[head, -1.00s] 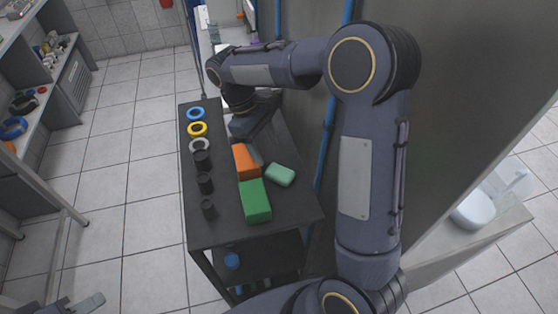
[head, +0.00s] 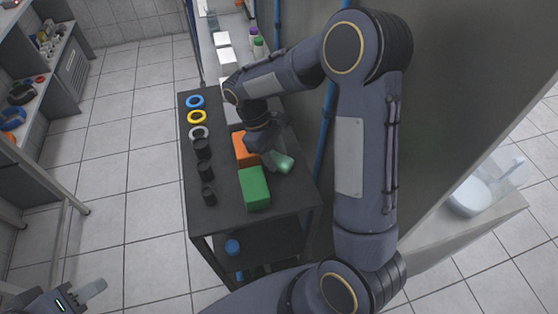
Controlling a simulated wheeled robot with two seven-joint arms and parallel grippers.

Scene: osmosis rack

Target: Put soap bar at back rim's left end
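The pale green bar (head: 284,163), which looks like the soap bar, lies on the dark cart top (head: 226,219), right of the orange block. My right gripper (head: 268,156) points down at the bar's left end and covers part of it. Its fingertips are hard to make out, so I cannot tell whether they are around the bar or only beside it. My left gripper (head: 80,296) is at the bottom left corner, away from the cart, with one grey finger showing. I cannot tell for certain which edge is the back rim.
An orange block (head: 241,150) and a green block (head: 254,189) sit near the bar. A grey wall and a blue pipe (head: 325,130) stand close on the right.

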